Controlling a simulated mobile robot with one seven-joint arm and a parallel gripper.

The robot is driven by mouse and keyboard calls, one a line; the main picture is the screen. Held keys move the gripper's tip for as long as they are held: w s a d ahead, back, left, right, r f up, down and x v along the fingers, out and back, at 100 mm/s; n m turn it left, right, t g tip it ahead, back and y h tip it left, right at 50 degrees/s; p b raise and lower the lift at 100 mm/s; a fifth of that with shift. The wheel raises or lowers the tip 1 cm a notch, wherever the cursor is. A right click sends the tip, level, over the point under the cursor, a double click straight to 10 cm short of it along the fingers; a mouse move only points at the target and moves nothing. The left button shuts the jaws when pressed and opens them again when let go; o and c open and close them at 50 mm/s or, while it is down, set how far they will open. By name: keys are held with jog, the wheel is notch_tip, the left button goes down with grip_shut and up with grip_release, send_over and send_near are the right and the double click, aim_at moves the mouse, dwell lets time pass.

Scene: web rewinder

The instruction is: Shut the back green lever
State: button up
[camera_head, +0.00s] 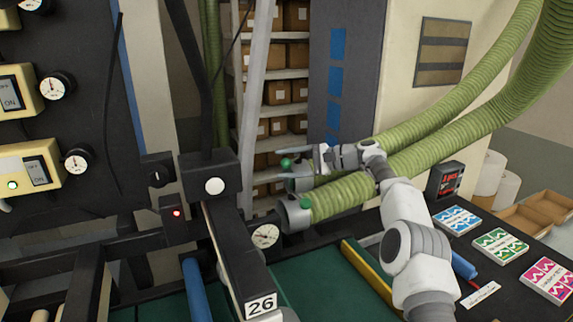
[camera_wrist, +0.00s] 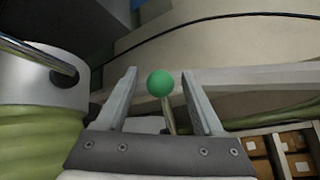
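The back green lever shows as a green ball knob (camera_head: 286,163) on the farther hose's metal collar in the head view. In the wrist view its ball (camera_wrist: 160,83) sits on a thin metal stem, between my two fingers with a gap on each side. My gripper (camera_head: 279,164) is open around the knob; it also shows in the wrist view (camera_wrist: 159,72), nothing clamped. The front green lever (camera_head: 306,201) stands on the nearer hose's collar, below my gripper. The lower part of the back lever is partly hidden by my gripper.
Two thick green hoses (camera_head: 430,150) run up to the right, close to my arm. A pressure gauge (camera_head: 265,235) and a dark beam marked 26 (camera_head: 235,250) stand near the collars. In the wrist view a grey collar with a metal rod (camera_wrist: 65,75) is close on the left.

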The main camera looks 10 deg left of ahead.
jog(key=v, duration=1.6)
jog(key=shift+d+r, duration=0.25)
jog(key=shift+d, duration=0.45)
